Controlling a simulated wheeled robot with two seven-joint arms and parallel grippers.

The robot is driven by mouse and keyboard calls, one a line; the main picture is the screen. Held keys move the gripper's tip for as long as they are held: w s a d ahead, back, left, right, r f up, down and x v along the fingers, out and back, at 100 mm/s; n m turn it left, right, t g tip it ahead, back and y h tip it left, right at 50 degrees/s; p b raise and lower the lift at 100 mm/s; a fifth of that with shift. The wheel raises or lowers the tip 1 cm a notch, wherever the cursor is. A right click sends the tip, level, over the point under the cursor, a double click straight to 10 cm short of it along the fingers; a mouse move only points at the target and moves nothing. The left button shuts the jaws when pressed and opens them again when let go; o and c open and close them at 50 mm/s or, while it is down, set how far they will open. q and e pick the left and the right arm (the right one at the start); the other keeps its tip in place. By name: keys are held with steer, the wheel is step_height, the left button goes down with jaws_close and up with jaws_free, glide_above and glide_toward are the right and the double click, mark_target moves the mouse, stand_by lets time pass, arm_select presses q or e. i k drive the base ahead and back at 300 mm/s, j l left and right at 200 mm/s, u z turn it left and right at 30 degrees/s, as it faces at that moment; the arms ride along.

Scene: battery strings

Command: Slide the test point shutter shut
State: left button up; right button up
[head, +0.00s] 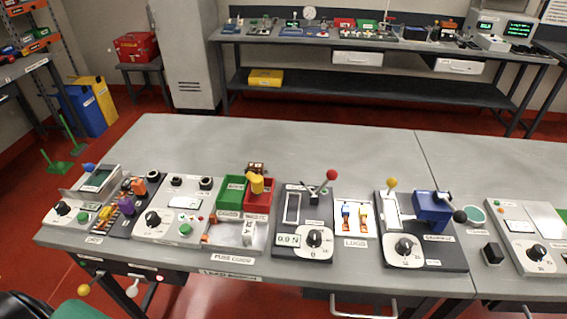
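I cannot tell for certain which part is the test point shutter; no label for it is readable. At the left end of the grey bench (300,140), a panel has a framed dark green window (97,181) with a blue knob (88,168) at its upper edge. Another panel has a narrow light frame (292,207) beside a red-knobbed lever (331,175). Further right, a panel has a yellow-knobbed lever (391,182) and a blue block-shaped device (433,209). Neither of my grippers is in view.
Green (231,192) and red (257,204) bins stand mid-bench. A white lug board (355,217) lies between two panels. A black block (492,254) sits at the right. The bench's rear half is clear.

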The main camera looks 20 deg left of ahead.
mark_target(132, 291)
steer(key=j+u, duration=0.1)
steer(key=u, duration=0.9)
steer(key=i+j+u, duration=0.1)
steer(key=u, duration=0.85)
